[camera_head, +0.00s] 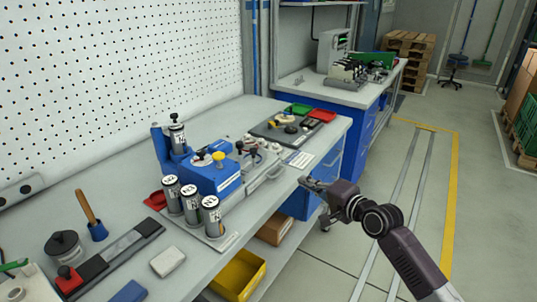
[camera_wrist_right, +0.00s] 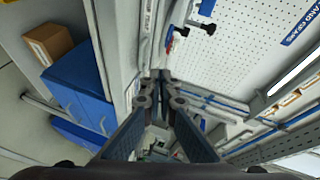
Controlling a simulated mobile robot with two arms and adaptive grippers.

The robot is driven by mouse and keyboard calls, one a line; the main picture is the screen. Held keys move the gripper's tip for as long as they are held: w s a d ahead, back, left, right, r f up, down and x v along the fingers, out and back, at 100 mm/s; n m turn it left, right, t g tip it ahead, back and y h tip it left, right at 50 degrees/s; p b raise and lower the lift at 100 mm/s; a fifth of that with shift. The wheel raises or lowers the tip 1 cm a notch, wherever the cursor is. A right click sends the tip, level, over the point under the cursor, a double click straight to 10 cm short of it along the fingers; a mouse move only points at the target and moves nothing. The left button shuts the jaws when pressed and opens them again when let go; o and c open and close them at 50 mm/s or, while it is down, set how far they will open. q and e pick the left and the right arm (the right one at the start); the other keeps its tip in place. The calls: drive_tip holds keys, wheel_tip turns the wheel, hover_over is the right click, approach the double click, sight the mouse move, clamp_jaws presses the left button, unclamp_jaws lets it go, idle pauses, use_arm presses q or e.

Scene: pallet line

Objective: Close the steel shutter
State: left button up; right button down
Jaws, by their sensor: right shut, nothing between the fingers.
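My right gripper (camera_head: 308,184) reaches in from the lower right in the head view, beside the front edge of the workbench (camera_head: 215,262). Its fingers are together and empty; the fingertips also show in the wrist view (camera_wrist_right: 160,76), close to the bench edge. I cannot make out a steel shutter for certain in either view. A grey metal part with a handle (camera_head: 266,176) lies at the bench's front edge, left of the gripper; I cannot tell whether it belongs to the shutter. My left gripper is not in view.
A blue fixture (camera_head: 213,178) and several labelled cylinders (camera_head: 191,202) stand on the bench. A yellow bin (camera_head: 238,276) sits below the front edge. A second blue bench (camera_head: 357,93) stands farther back.

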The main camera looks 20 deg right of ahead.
wheel_tip(320, 180, up, 8)
drive_tip(key=a+y, duration=0.2)
drive_tip(key=s+a+p+x, duration=0.1)
drive_tip(key=a+p+x, duration=0.1)
drive_tip(key=x, duration=1)
drive_tip(key=shift+a+t, duration=0.35)
drive_tip(key=shift+t, duration=0.05)
drive_tip(key=shift+w, duration=0.1)
